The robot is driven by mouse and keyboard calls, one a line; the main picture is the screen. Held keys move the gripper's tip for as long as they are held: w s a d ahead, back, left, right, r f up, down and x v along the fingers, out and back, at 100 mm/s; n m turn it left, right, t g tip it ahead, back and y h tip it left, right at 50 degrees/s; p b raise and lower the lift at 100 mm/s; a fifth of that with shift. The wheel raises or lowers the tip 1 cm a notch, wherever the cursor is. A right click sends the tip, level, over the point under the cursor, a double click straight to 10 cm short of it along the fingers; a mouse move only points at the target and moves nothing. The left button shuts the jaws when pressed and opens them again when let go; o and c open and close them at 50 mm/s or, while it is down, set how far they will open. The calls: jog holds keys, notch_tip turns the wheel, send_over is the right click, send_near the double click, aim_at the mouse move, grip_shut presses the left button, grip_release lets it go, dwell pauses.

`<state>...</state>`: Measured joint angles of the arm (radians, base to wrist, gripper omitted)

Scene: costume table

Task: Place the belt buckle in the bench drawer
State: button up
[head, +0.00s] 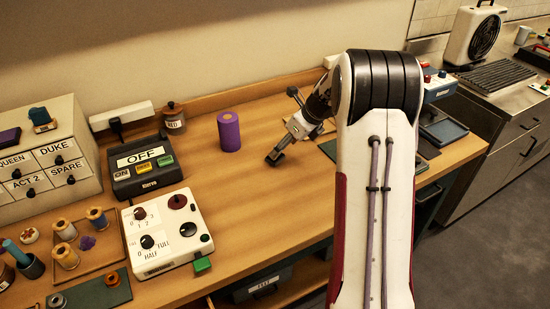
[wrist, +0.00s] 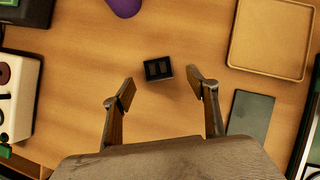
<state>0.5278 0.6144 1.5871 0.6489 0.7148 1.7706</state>
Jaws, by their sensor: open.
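A small dark rectangular piece with slots, which looks like the belt buckle (wrist: 158,69), lies on the wooden bench top in the wrist view. My gripper (wrist: 160,80) is open, with one finger on each side of the view and the buckle just ahead, between the fingertip lines. No contact shows. In the head view my gripper (head: 283,125) is low over the bench, right of the purple cylinder; I cannot make out the buckle there. A dark labelled front (head: 262,285) shows below the bench edge; I cannot tell whether it is the bench drawer.
The purple cylinder (head: 229,131), OFF switch box (head: 146,165) and white dial box (head: 165,232) stand to the left. In the wrist view, a shallow wooden tray (wrist: 233,40) and a dark flat pad (wrist: 250,115) lie right of the buckle. Bare wood surrounds the buckle.

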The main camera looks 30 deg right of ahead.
aim_at(280, 160)
jog(key=x, duration=0.3)
jog(key=shift+s+a+f, duration=0.15)
jog(key=shift+a+f, duration=0.1)
jog(key=shift+a, duration=0.05)
jog(key=shift+x, duration=0.85)
jog(key=shift+d, duration=0.1)
jog(key=shift+r, duration=0.1)
jog(key=c, duration=1.3)
jog(key=shift+r, duration=0.1)
notch_tip(280, 160, up, 10)
